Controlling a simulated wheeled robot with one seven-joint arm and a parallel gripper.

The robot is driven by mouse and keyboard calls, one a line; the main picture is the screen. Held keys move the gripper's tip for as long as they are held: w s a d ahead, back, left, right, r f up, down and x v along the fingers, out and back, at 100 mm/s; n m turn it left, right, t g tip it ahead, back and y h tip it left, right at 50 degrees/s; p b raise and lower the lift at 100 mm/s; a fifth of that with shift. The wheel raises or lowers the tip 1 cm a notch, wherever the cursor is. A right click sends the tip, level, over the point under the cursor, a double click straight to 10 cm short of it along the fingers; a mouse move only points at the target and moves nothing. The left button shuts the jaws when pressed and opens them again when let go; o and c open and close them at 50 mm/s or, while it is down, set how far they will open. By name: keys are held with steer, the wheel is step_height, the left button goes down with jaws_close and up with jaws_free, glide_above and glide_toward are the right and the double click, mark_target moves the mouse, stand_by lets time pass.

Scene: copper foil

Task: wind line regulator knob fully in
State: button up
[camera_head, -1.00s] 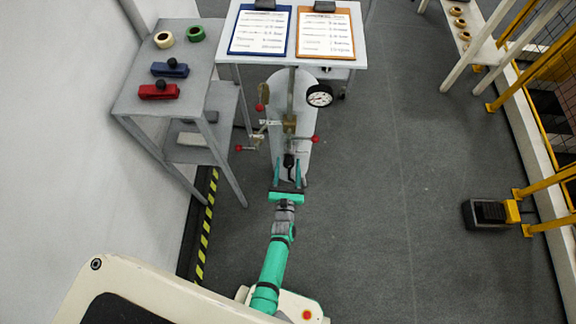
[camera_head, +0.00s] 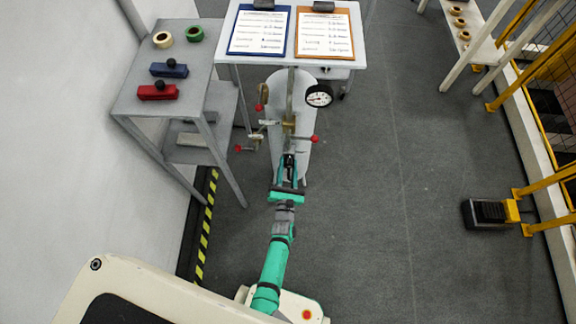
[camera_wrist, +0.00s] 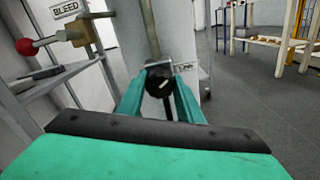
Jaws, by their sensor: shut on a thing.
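The line regulator knob (camera_wrist: 159,84) is black and round with a pale mark on its face. In the wrist view it sits between the fingertips of my gripper (camera_wrist: 160,90), in front of a small plate lettered "LINE" (camera_wrist: 183,67). My green gripper (camera_head: 289,163) is shut on the knob, with a finger on each side. In the head view the knob is mostly hidden between the fingers. Behind it stands a pale cylinder (camera_head: 307,165) with brass fittings (camera_head: 289,122) and a round white gauge (camera_head: 319,96).
Red-balled levers (camera_head: 314,139) stick out either side of the fittings; a "BLEED" sign (camera_wrist: 66,8) hangs near one. A grey shelf (camera_head: 128,101) stands left, a table with clipboards (camera_head: 232,58) behind. Open floor (camera_head: 400,200) lies to the right.

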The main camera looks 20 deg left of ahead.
steer(key=m, duration=0.4)
steer(key=shift+r+m, duration=0.1)
steer(key=shift+m, duration=0.2)
steer(key=m, duration=0.3)
steer(key=shift+w+m, duration=0.1)
steer(key=shift+m, duration=0.2)
steer(key=m, duration=0.4)
steer(key=shift+m, duration=0.3)
steer(key=m, duration=0.3)
steer(key=shift+m, duration=0.3)
steer(key=m, duration=0.4)
steer(key=shift+m, duration=0.3)
steer(key=m, duration=0.3)
steer(key=shift+m, duration=0.3)
steer(key=m, duration=1.4)
steer(key=shift+a, duration=0.1)
steer(key=m, duration=0.6)
steer(key=shift+m, duration=0.4)
steer(key=m, duration=1.1)
